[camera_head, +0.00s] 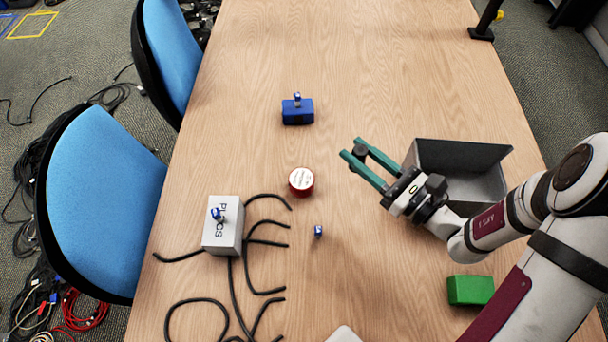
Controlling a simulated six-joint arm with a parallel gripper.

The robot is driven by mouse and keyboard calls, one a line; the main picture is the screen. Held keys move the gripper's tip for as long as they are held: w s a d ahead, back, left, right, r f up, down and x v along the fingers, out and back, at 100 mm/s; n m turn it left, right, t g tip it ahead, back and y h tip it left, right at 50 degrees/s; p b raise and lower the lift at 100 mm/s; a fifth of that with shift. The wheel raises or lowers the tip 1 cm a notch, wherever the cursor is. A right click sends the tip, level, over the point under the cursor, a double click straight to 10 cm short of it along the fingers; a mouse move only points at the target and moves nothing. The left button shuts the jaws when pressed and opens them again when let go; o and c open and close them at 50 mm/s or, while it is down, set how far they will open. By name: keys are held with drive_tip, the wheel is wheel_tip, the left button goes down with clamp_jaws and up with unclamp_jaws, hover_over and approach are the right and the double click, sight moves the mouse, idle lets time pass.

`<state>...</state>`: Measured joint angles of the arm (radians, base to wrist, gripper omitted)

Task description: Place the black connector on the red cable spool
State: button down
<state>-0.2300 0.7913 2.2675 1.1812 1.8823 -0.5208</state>
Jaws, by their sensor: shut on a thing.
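My gripper (352,148) has two teal fingers pointing to the upper left, at the right of the table's middle. It is shut on a small dark thing, the black connector (361,151), which shows between the fingers near their tips. The red cable spool (301,182) stands on the table with its pale round top facing up. It is to the left of and a little below my gripper in the picture, clear of the fingers. The connector's exact height above the table cannot be told.
A grey open bin (425,155) stands right behind my gripper. A blue block (298,117) bears a blue plug, and a grey PLUGS box (222,236) bears another. A loose blue plug (318,231), black cables (268,242) and a green block (470,290) lie nearby.

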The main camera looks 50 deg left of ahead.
drive_tip(key=s+a+f, duration=0.1)
drive_tip(key=a+f, duration=0.1)
drive_tip(key=a, duration=0.1)
drive_tip(key=s+a+f, duration=0.2)
drive_tip(key=a, duration=0.1)
drive_tip(key=s+a+f, duration=0.2)
drive_tip(key=a, duration=0.1)
drive_tip(key=shift+a+f, duration=0.15)
drive_tip(key=shift+f, duration=0.1)
drive_tip(key=shift+s+a+f, duration=0.1)
drive_tip(key=shift+a+f, duration=0.1)
drive_tip(key=shift+f, duration=0.95)
drive_tip(key=shift+a+f, duration=0.15)
drive_tip(key=shift+f, duration=0.95)
drive_tip(key=c, duration=0.6)
unclamp_jaws()
drive_tip(key=shift+f, duration=0.15)
